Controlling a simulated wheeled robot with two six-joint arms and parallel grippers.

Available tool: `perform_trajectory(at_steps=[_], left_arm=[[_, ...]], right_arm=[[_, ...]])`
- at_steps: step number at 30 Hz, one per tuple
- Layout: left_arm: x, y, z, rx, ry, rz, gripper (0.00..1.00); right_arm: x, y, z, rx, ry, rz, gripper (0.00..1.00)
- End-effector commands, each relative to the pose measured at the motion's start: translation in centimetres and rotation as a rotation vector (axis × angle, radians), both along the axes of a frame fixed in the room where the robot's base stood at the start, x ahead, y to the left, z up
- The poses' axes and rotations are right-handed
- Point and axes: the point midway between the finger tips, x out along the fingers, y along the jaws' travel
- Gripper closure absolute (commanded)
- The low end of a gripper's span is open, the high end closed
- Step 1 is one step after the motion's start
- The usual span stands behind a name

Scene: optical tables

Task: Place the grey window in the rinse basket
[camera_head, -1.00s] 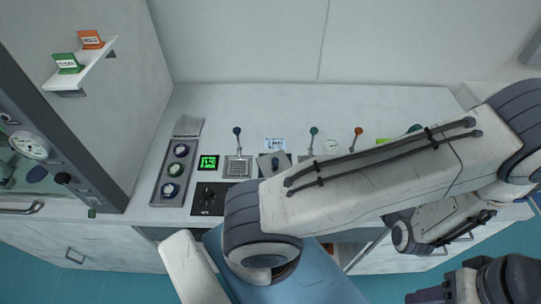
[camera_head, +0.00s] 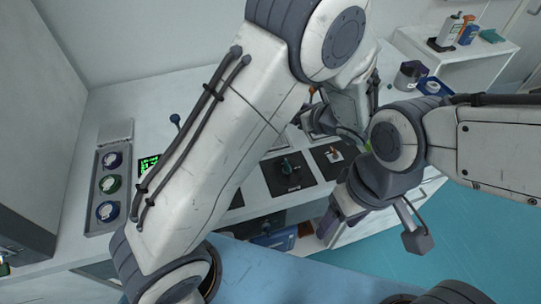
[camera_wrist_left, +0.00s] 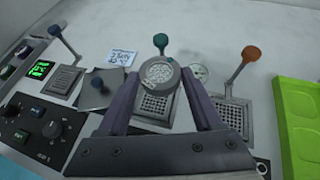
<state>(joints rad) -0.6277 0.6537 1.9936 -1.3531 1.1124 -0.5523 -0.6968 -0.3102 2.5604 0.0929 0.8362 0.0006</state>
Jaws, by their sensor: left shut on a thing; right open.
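In the left wrist view my left gripper (camera_wrist_left: 160,82) is shut on the grey window (camera_wrist_left: 159,70), a round ring with a see-through middle. It is in front of the teal-knobbed mesh basket (camera_wrist_left: 155,107), whose mesh shows below the ring; I cannot tell the height gap. A blue-knobbed basket (camera_wrist_left: 63,80) stands to the left and an orange-knobbed one (camera_wrist_left: 235,113) to the right. I cannot tell which is the rinse basket. In the head view my left arm hides most of the baskets. My right gripper (camera_head: 336,220) is open and empty near the bench front.
A grey tray (camera_head: 90,208) with three round mounts lies at the bench's left. A green tray (camera_wrist_left: 292,120) is right of the baskets. Dark knob panels (camera_head: 290,184) line the front. A white side table (camera_head: 455,62) with bottles stands at back right.

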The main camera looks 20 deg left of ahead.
Motion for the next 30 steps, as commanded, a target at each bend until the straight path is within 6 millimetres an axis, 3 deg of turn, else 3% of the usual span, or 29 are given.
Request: perform_trajectory(at_steps=[1, 9, 13, 18, 23, 26, 30], left_arm=[[0.5, -1.1, -1.6, -0.008, -0.010, 0.004, 0.89], [1.0, -5.2, -1.7, -0.006, -0.005, 0.029, 0.89], [0.6, -6.8, -1.6, -0.003, -0.002, 0.028, 0.89], [-0.1, -8.0, -1.1, 0.000, 0.000, 0.019, 0.89], [-0.4, -8.2, -0.8, 0.003, 0.002, 0.014, 0.89], [-0.5, -6.9, -1.5, 0.006, 0.004, 0.016, 0.89], [-0.5, -3.7, -3.4, 0.005, 0.005, 0.018, 0.89]], right_arm=[[0.0, 0.0, -3.4, 0.000, 0.000, 0.000, 0.37], [0.0, 0.0, -11.8, 0.000, 0.000, 0.001, 0.37], [0.0, 0.0, -15.0, 0.000, 0.000, 0.001, 0.37], [0.0, 0.0, -17.5, 0.000, 0.000, 0.001, 0.37], [0.0, 0.0, -18.2, 0.000, 0.000, 0.001, 0.37], [0.0, 0.0, -18.6, 0.001, -0.001, 0.001, 0.37], [0.0, 0.0, -19.3, 0.001, -0.001, 0.001, 0.37]])
